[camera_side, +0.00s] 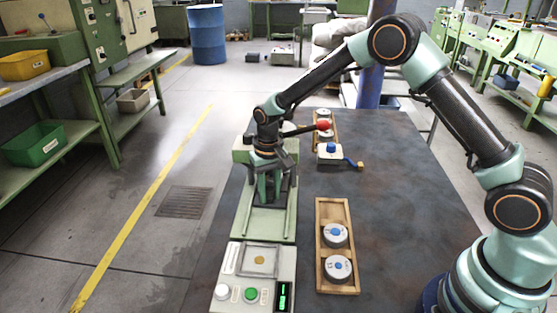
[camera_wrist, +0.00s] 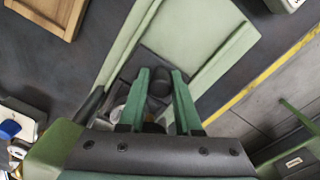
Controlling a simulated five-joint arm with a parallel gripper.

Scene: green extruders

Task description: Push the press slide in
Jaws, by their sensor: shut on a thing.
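The press (camera_side: 243,150) is pale green and stands on the left part of the dark table, with a red-knobbed lever (camera_side: 322,124) sticking out to the right. Its pale green bed (camera_side: 264,223) runs toward the camera. The dark press slide (camera_side: 285,190) sits on the bed close to the press body, partly hidden by my gripper. My gripper (camera_side: 267,190) points down over the slide. In the wrist view, the green fingers of my gripper (camera_wrist: 160,82) are shut on the slide's dark round knob (camera_wrist: 160,86). How far in the slide sits is hard to tell.
A control box (camera_side: 228,262) with buttons and a green display stands in front of the bed. A wooden tray (camera_side: 319,222) with two discs lies to the right, and another (camera_side: 334,118) behind. A small blue-topped fixture (camera_side: 330,152) is near the lever. The table's right side is clear.

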